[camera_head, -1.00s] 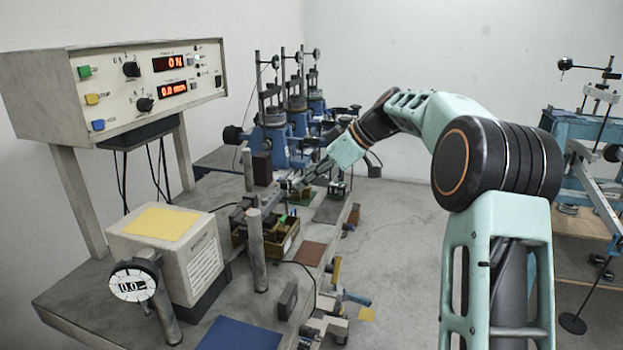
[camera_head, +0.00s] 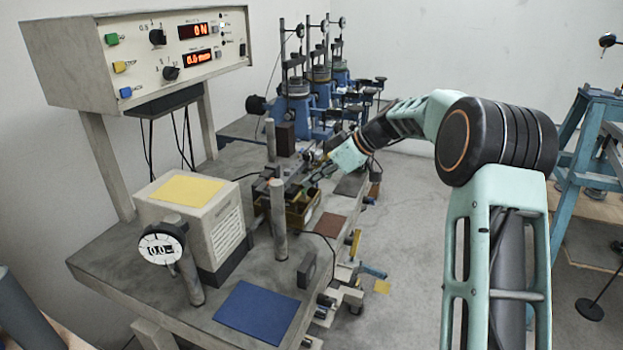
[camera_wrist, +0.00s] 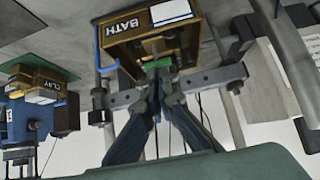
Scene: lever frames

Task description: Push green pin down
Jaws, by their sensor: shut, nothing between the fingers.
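The green pin (camera_wrist: 158,64) shows in the wrist view as a small green piece at the near side of the wooden box marked BATH (camera_wrist: 112,52). My gripper (camera_wrist: 164,77) is shut and empty, its fingertips right at the green pin; I cannot tell whether they touch it. In the head view my gripper (camera_head: 312,184) reaches down and left over the wooden box (camera_head: 304,214) on the bench, and the pin there is mostly hidden by it.
A grey bar (camera_wrist: 212,78) with clamps crosses beside the fingers. Grey posts (camera_head: 279,222) stand near the box. A control panel (camera_head: 140,60), a dial gauge (camera_head: 161,246) and blue presses (camera_head: 298,110) are around the bench. The floor (camera_head: 430,260) to the right is open.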

